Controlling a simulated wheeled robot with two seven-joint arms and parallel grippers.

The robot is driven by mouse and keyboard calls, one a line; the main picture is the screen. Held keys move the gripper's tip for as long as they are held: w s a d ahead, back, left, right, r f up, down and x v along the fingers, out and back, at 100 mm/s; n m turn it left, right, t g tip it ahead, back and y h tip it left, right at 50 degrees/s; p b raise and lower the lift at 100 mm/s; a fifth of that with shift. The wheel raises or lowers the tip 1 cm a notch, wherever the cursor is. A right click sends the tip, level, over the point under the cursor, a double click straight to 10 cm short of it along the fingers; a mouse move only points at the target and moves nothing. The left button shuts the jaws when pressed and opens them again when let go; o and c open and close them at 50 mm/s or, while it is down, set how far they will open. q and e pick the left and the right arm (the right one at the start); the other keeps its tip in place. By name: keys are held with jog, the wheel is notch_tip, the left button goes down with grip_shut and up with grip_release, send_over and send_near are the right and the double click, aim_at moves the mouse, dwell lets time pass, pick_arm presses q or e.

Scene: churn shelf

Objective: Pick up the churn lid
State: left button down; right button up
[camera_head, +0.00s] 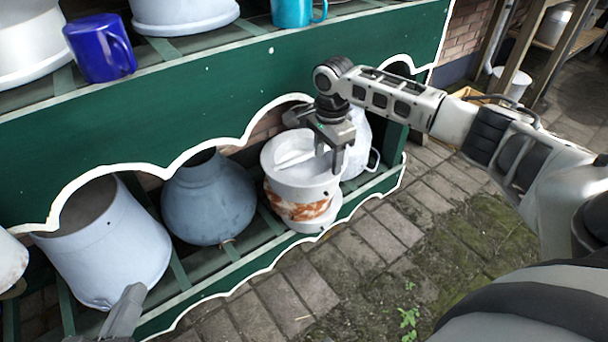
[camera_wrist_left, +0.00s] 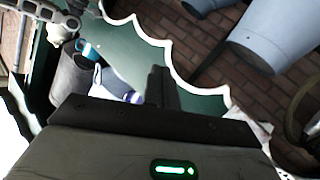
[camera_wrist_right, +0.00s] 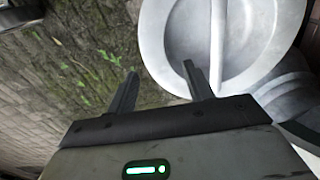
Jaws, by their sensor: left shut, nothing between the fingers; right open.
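The churn lid (camera_head: 288,153) is a white round recessed disc with a straight bar handle across it. It sits on top of a white churn (camera_head: 302,205) with a rusty band, on the lower shelf. My right gripper (camera_head: 330,155) is open and empty above the lid's right side. In the right wrist view the lid (camera_wrist_right: 260,50) and its bar (camera_wrist_right: 218,45) are to the right of the fingers (camera_wrist_right: 160,72). One finger overlaps the lid's edge, the other lies over the paving; the bar is not between them. My left gripper (camera_head: 130,295) is shut and empty at the lower left.
A blue-grey round churn (camera_head: 208,200) and a large pale bucket (camera_head: 105,240) stand left of the white churn. The green scalloped shelf board (camera_head: 200,100) hangs above. Another pale vessel (camera_head: 358,145) is close behind. Paving (camera_head: 400,230) at the front right is open.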

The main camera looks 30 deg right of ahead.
aim_at(324, 176)
jog(key=shift+f, duration=0.85)
jog(key=shift+f+b, duration=0.3)
jog(key=shift+b, duration=0.1)
jog(key=f+b, duration=0.2)
jog(key=shift+s+a+f, duration=0.2)
jog(key=shift+a+f, duration=0.15)
jog(key=shift+a, duration=0.05)
jog(key=shift+f+b, duration=0.45)
jog(key=shift+f, duration=0.5)
grip_shut()
pick_arm(q)
jog(key=r+t, duration=0.1)
jog(key=w+r+t+h, duration=0.1)
jog(key=r, duration=0.1)
jog(key=shift+w+d+h, duration=0.1)
jog(key=shift+w+h, duration=0.1)
jog(key=shift+h, duration=0.1)
